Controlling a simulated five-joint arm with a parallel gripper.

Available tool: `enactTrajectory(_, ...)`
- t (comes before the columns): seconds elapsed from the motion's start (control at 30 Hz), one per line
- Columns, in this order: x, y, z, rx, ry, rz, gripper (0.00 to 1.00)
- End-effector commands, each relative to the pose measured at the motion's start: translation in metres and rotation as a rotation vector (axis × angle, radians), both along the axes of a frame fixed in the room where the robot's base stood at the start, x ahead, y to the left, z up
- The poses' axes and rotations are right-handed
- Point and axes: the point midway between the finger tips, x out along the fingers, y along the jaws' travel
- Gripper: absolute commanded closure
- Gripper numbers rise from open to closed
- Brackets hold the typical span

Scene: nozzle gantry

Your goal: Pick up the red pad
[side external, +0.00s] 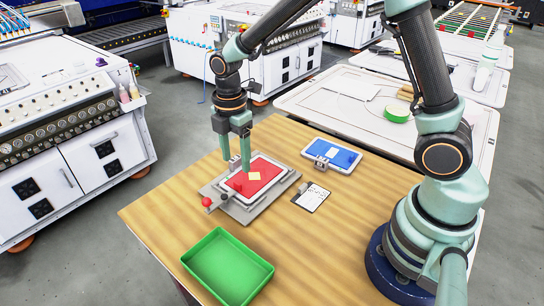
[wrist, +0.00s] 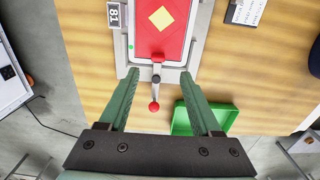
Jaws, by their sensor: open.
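The red pad (side external: 265,185) lies flat in a pale frame on a grey fixture (side external: 243,215) on the wooden table. It has a yellow square on top and also shows in the wrist view (wrist: 148,38), at the top centre. A clamp lever with a red ball (side external: 206,202) is at the fixture's near side; in the wrist view its ball (wrist: 154,105) lies between my fingers. My gripper (side external: 238,163) is open and empty, pointing down above the fixture's left part. In the wrist view my gripper (wrist: 158,76) has its fingertips short of the pad, spread either side of the lever.
A blue pad (side external: 345,157) lies in a white holder behind right. A small clipboard (side external: 311,197) lies right of the fixture. An empty green tray (side external: 262,272) stands at the table's front. Bare table lies left of the fixture and at front right.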

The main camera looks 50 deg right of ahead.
Motion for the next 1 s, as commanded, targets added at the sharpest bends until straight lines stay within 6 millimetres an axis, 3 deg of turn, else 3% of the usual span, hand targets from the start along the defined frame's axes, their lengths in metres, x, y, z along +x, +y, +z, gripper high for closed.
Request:
enactTrajectory(0.33, 0.001, -0.001, -0.031, 0.000, 0.002, -0.003, 0.35)
enactTrajectory(0.6, 0.003, -0.003, -0.067, 0.000, 0.002, -0.003, 0.35)
enactTrajectory(0.9, 0.003, -0.003, -0.072, 0.000, -0.001, -0.003, 0.35)
enactTrajectory(0.93, 0.003, -0.003, -0.072, 0.000, -0.001, -0.003, 0.39)
enactTrajectory(1.0, 0.003, -0.003, -0.072, 0.000, -0.001, -0.003, 0.66)
